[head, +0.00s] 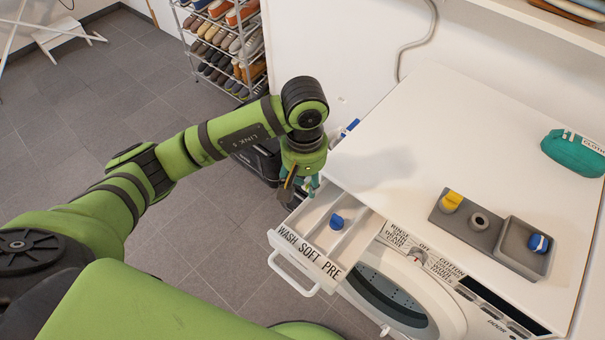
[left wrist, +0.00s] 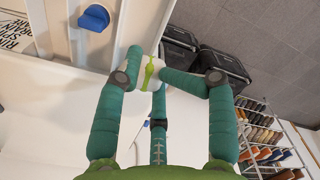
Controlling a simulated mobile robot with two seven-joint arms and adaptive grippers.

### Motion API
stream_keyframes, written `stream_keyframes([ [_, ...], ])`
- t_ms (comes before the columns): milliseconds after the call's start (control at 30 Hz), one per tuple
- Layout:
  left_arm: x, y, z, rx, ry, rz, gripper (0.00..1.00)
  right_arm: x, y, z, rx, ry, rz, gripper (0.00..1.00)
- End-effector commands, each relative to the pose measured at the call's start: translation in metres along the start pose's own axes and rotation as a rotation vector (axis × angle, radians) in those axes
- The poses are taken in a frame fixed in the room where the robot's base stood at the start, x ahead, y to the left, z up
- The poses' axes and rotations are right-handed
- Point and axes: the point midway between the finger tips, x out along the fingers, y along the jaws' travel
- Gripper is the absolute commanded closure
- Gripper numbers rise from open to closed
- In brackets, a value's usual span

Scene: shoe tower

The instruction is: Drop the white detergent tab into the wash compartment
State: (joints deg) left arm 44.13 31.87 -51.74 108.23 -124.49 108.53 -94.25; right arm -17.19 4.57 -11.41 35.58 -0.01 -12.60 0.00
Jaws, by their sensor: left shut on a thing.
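My left gripper (head: 302,186) is over the rear left corner of the pulled-out detergent drawer (head: 281,245), by the wash side. In the left wrist view its teal fingers (left wrist: 160,80) are shut on the white tab (left wrist: 149,73), which has a green band. The fingers mostly hide the tab in the head view. The drawer front reads WASH, SOFT, PRE from left to right. A blue piece (head: 337,222) sits in the middle compartment; it also shows in the left wrist view (left wrist: 94,18). My right gripper is not in view.
A grey tray (head: 480,238) on the washer top holds a yellow piece (head: 451,201) and a blue piece (head: 539,243). Dark crates (left wrist: 215,72) stand on the floor beside the washer. A shoe rack (head: 225,45) is behind.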

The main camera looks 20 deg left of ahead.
Motion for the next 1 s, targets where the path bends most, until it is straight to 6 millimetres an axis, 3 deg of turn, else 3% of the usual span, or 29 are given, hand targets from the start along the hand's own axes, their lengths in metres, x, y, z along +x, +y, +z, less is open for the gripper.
stream_keyframes([
  [100, 0.018, 0.0, 0.001, -0.001, -0.002, 0.0, 0.81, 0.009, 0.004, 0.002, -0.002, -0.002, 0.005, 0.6],
  [300, 0.036, 0.0, 0.0, -0.002, -0.002, 0.0, 0.81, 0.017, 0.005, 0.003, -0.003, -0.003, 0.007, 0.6],
  [700, 0.04, 0.0, 0.0, -0.001, 0.001, 0.001, 0.81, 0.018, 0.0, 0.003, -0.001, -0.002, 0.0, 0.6],
  [733, 0.04, 0.0, 0.0, -0.001, 0.001, 0.001, 0.54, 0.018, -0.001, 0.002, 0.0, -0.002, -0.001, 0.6],
  [800, 0.04, 0.0, 0.0, -0.001, 0.001, 0.001, 0.26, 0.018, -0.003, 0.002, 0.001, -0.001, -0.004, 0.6],
  [1000, 0.04, 0.0, 0.0, -0.001, 0.001, 0.0, 0.26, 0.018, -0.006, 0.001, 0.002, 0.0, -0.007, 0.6],
])
